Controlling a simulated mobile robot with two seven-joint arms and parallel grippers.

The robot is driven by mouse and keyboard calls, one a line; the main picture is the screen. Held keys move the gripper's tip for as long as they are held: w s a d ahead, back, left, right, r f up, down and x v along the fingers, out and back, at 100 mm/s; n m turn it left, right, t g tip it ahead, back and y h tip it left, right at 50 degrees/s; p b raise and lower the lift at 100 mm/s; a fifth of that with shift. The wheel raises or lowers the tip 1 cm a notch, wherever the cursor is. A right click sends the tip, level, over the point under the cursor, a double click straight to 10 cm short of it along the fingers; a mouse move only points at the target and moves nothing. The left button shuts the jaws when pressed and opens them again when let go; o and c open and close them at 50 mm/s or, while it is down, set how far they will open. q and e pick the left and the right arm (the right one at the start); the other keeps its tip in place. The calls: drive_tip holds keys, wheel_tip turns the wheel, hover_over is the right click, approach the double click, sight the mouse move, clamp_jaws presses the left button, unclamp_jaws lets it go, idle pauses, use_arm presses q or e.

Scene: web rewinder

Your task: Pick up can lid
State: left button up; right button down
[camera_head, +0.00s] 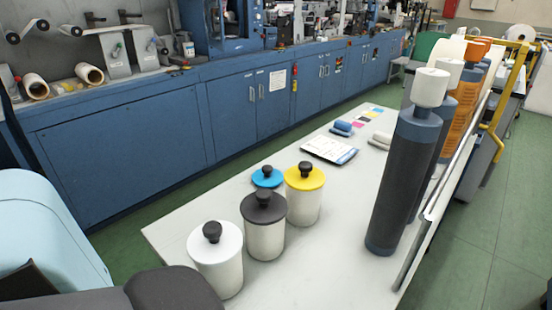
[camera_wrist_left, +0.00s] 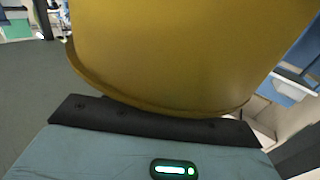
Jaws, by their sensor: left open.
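Several pale cans with knobbed lids stand upright at the near end of the white table (camera_head: 180,225) in the head view. Their lids are white (camera_head: 228,246), black (camera_head: 275,214), yellow (camera_head: 290,180) and blue (camera_head: 261,183), each with a dark knob. Neither gripper shows in the head view. The left wrist view shows no fingertips and no can; a large, close yellow-brown surface (camera_wrist_left: 190,50) fills its top, and I cannot tell what it is.
Tall dark rollers (camera_head: 398,190) and orange ones stand along the table's right side. A printed sheet (camera_head: 325,149) and small rolls lie farther back. A long blue cabinet (camera_head: 120,145) runs behind. The table between cans and rollers is mostly clear.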

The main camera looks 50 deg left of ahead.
use_arm(q)
drive_tip(key=shift+x, duration=0.8)
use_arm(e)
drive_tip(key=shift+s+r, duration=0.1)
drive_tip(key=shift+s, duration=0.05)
use_arm(q)
drive_tip(key=shift+c, duration=0.2)
drive_tip(key=shift+c, duration=1.2)
drive_tip(key=c, duration=0.8)
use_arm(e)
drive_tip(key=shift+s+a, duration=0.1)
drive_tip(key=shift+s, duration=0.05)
use_arm(q)
drive_tip(key=shift+r, duration=0.1)
